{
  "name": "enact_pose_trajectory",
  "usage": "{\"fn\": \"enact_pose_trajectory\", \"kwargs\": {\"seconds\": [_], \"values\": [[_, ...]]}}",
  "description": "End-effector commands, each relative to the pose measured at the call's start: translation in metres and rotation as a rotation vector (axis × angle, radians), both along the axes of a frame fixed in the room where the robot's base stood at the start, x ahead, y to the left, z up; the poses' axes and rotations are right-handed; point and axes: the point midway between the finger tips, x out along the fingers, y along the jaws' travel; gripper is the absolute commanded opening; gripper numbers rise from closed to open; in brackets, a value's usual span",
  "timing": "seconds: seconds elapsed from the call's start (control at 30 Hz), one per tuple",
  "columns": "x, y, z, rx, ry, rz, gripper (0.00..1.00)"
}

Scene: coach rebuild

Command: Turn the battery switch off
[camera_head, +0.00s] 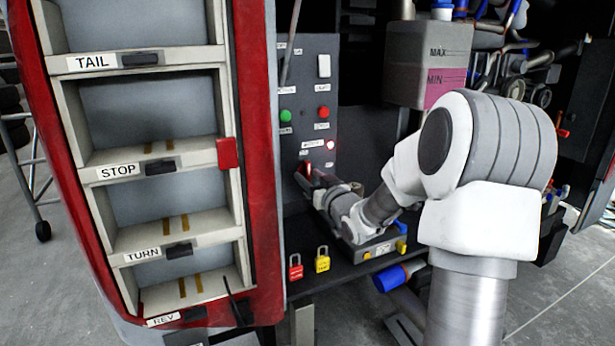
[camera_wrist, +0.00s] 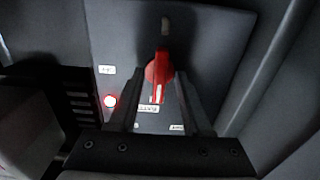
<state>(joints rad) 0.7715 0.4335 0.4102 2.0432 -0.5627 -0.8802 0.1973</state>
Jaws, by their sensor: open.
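The battery switch is a red handle (camera_wrist: 157,70) on a dark grey panel, and its narrow end carries a white mark. In the wrist view it lies between the two fingertips of my gripper (camera_wrist: 162,85), which is open. Gaps show beside the narrow end; I cannot tell whether a finger touches the handle. A label reading BATTERY upside down (camera_wrist: 147,109) is beside it. In the head view my gripper (camera_head: 312,184) is at the lower panel, and the red handle (camera_head: 307,168) is partly hidden there. A lit red lamp (camera_wrist: 110,101) glows near the switch.
The control panel (camera_head: 350,125) also bears a green button (camera_head: 285,115), a red button (camera_head: 323,112) and a white rocker (camera_head: 323,66). A red padlock (camera_head: 295,268) and a yellow padlock (camera_head: 322,260) hang below. The red-framed lamp rack (camera_head: 255,180) stands close to the left.

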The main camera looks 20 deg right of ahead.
Motion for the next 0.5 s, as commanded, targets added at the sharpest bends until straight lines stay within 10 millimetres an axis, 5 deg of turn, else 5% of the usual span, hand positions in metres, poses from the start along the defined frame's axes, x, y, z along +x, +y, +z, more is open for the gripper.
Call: {"fn": "enact_pose_trajectory", "kwargs": {"seconds": [0.07,0.3,0.5], "values": [[0.0000,-0.0002,0.0002,0.000,0.000,0.000,0.45],[0.0000,-0.0002,0.0001,0.000,0.000,0.000,0.02],[-0.0001,-0.0002,0.0000,0.000,0.000,0.000,0.00]]}}
